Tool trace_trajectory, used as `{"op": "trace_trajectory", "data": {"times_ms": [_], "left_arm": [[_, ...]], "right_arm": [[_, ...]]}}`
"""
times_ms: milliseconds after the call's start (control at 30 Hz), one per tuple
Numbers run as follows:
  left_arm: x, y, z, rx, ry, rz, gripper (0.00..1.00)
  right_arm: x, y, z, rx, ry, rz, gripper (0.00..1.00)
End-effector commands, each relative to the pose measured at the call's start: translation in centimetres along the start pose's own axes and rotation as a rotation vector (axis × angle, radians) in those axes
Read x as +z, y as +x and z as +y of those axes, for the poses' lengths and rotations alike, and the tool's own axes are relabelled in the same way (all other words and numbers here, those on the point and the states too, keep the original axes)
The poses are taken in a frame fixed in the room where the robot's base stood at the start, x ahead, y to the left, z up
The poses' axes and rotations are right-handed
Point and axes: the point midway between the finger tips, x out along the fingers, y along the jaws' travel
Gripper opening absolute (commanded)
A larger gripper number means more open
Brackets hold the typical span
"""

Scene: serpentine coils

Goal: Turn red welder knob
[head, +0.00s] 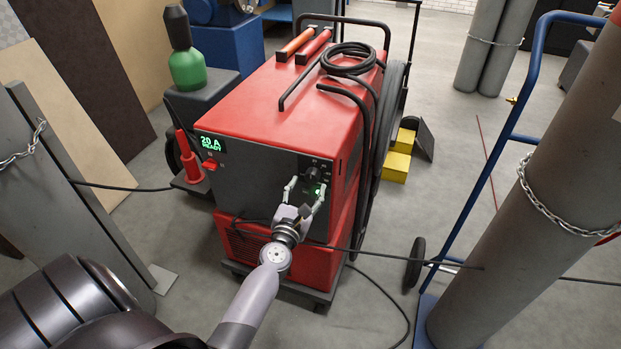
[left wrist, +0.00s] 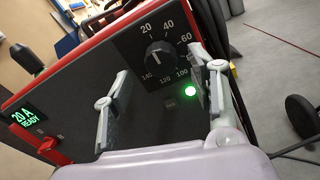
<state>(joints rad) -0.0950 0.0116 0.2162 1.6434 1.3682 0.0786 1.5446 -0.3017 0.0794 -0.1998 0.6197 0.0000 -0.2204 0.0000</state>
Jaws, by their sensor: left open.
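The red welder (head: 270,110) stands on the floor in the middle of the head view, its dark front panel facing me. Its knob (left wrist: 158,55) is black with a white pointer mark, on a dial numbered from 20 to 140. The knob also shows small in the head view (head: 312,172). A display (head: 211,144) reads "20 A READY". My left gripper (head: 305,190) is open in front of the panel, just below the knob. In the left wrist view its two fingers (left wrist: 160,84) stand wide apart, and nothing is between them. My right gripper does not show.
A red switch (left wrist: 46,145) sits under the display, and a green light (left wrist: 190,91) glows below the dial. Black cables cross the floor.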

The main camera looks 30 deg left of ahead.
Motion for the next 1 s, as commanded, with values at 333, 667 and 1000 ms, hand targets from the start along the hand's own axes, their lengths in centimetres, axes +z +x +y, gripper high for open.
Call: {"op": "trace_trajectory", "data": {"times_ms": [333,667,1000], "left_arm": [[0.0,3.7,-0.1,-0.001,0.001,0.0,0.53],[0.0,3.9,-0.1,-0.001,0.001,0.001,0.5],[0.0,3.8,-0.1,-0.001,0.001,0.0,0.28]], "right_arm": [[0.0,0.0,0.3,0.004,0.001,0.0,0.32],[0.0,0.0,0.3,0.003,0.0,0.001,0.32],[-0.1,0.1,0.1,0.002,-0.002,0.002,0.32]]}}
